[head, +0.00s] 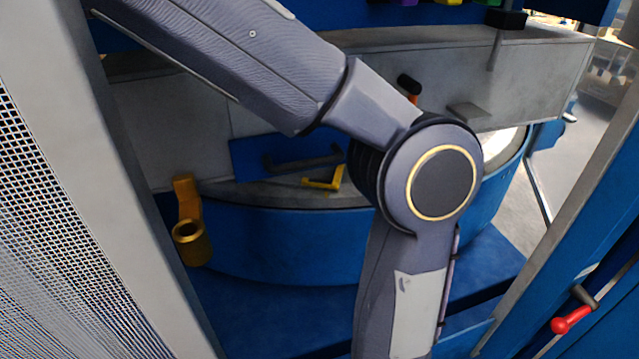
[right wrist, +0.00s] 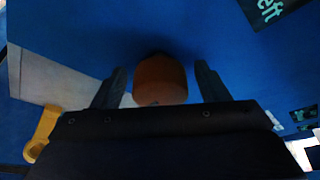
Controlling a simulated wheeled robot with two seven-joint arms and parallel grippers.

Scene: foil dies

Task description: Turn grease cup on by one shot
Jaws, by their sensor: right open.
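In the right wrist view, an orange-brown rounded cap (right wrist: 160,79), which looks like the grease cup, stands in front of a blue surface. My right gripper (right wrist: 160,85) is open, with one dark finger on each side of the cap. A gap shows on both sides, so the fingers look apart from it. The cap's lower end is hidden behind the gripper body. The head view does not clearly show this cap; a large grey arm link of mine covers the middle. My left gripper is in neither view.
In the head view, a brass-coloured cup on a yellow bracket (head: 187,215) hangs at left by the curved blue housing (head: 280,245). A yellow angled piece (head: 325,180) lies on the ledge. A red-knobbed lever (head: 571,320) is lower right. A mesh panel (head: 45,220) bounds the left.

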